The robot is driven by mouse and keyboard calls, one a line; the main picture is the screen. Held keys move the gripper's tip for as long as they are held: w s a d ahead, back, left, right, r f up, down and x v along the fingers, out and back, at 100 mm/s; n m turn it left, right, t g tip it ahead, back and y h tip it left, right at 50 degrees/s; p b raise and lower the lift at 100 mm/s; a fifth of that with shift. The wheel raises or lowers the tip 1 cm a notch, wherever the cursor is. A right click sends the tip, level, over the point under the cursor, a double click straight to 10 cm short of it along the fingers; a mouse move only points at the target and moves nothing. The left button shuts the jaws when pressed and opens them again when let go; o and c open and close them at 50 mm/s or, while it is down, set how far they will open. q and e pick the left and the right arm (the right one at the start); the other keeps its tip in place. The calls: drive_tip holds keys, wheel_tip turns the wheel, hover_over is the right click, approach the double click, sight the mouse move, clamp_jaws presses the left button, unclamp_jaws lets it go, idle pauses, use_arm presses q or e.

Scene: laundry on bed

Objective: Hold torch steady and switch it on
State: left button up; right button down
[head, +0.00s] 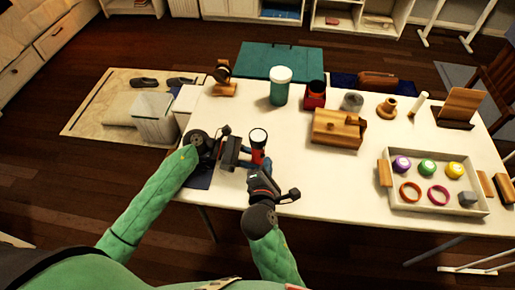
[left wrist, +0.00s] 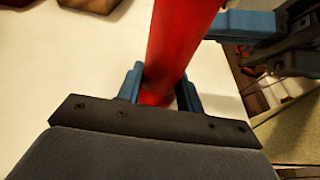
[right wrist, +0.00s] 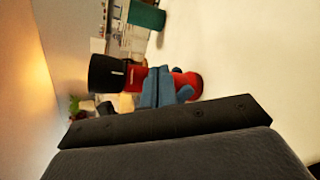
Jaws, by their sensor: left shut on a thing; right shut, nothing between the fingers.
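The torch (head: 257,152) is red with a wide black head and stands roughly upright over the near left of the white table. My left gripper (head: 248,160) is shut around its red body, which fills the gap between the blue fingers in the left wrist view (left wrist: 168,50). My right gripper (head: 264,167) is shut and empty, close beside the torch on the near right. In the right wrist view the torch's black head (right wrist: 107,74) and red body show behind the blue fingers (right wrist: 160,88). I cannot tell whether they touch it. The switch cannot be made out.
A teal jar (head: 280,90), a red-and-black container (head: 315,95) and a wooden box (head: 338,130) stand behind the torch. A white tray (head: 435,208) with coloured lids and rings lies at the right. The table between torch and tray is clear.

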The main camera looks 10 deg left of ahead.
use_arm(q)
drive_tip(key=shift+f, duration=0.25)
use_arm(e)
drive_tip(key=shift+w+a, duration=0.15)
drive_tip(key=shift+s+d, duration=0.5)
idle(0.3)
drive_tip(key=shift+s+d, duration=2.1)
drive_tip(key=shift+s, duration=0.05)
use_arm(q)
drive_tip(key=o, duration=0.8)
drive_tip(key=shift+o, duration=0.2)
